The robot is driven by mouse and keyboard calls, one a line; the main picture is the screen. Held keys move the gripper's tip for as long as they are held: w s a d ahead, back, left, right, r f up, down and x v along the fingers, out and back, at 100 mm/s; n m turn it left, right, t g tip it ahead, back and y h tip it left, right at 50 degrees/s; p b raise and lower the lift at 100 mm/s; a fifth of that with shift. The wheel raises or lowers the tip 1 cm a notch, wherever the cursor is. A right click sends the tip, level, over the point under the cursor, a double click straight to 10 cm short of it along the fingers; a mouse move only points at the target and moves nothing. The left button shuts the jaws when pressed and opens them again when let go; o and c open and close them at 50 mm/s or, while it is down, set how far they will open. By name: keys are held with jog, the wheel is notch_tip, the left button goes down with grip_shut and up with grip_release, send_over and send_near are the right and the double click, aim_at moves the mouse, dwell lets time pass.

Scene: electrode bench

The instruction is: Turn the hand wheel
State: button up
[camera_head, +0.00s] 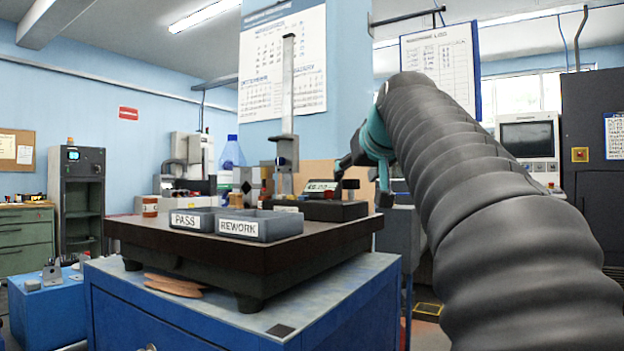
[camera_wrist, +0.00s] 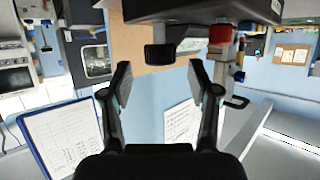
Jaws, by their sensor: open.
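A short black knob (camera_head: 350,184), which looks like the hand wheel, stands at the right end of a dark box with a lit display (camera_head: 320,187). In the wrist view, which is upside down, the black knob (camera_wrist: 158,53) lies just beyond the gap between my fingertips. My gripper (camera_wrist: 161,82) is open and empty, one finger each side of that gap, apart from the knob. In the head view my gripper (camera_head: 364,178) is beside the box's right end, partly hidden by my arm.
The box stands on a dark plate (camera_head: 240,250) above a blue cabinet (camera_head: 130,310). A PASS tray (camera_head: 192,219) and a REWORK tray (camera_head: 262,228) stand at its front. A tall gauge column (camera_head: 288,90) rises behind. A red-topped part (camera_wrist: 220,35) is beside the knob in the wrist view.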

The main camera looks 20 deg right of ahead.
jog(key=shift+x, duration=1.35)
grip_shut()
jog(key=shift+a+m+h, duration=0.1)
jog(key=shift+m+h, duration=0.2)
jog(key=shift+h, duration=0.1)
jog(key=shift+a+r+m+g+h+p, duration=0.15)
jog(key=shift+m+g+h+p, duration=0.15)
jog(key=shift+m+h+p, duration=0.45)
jog(key=m+g+h, duration=0.2)
jog(key=m+h, duration=0.1)
jog(key=m+g+h+p, duration=0.1)
jog(key=m+h, duration=0.1)
jog(key=shift+w+a, duration=0.2)
jog(key=shift+w, duration=0.05)
jog(key=m+g+h, duration=0.1)
jog(key=m+g, duration=0.1)
jog(key=m+g+h+p, duration=0.1)
jog(key=m+g+h, duration=0.1)
jog(key=m+g, duration=0.1)
jog(key=shift+w+m+g, duration=0.15)
jog(key=shift+m+g, duration=0.1)
jog(key=shift+g, duration=0.05)
jog(key=shift+g, duration=0.3)
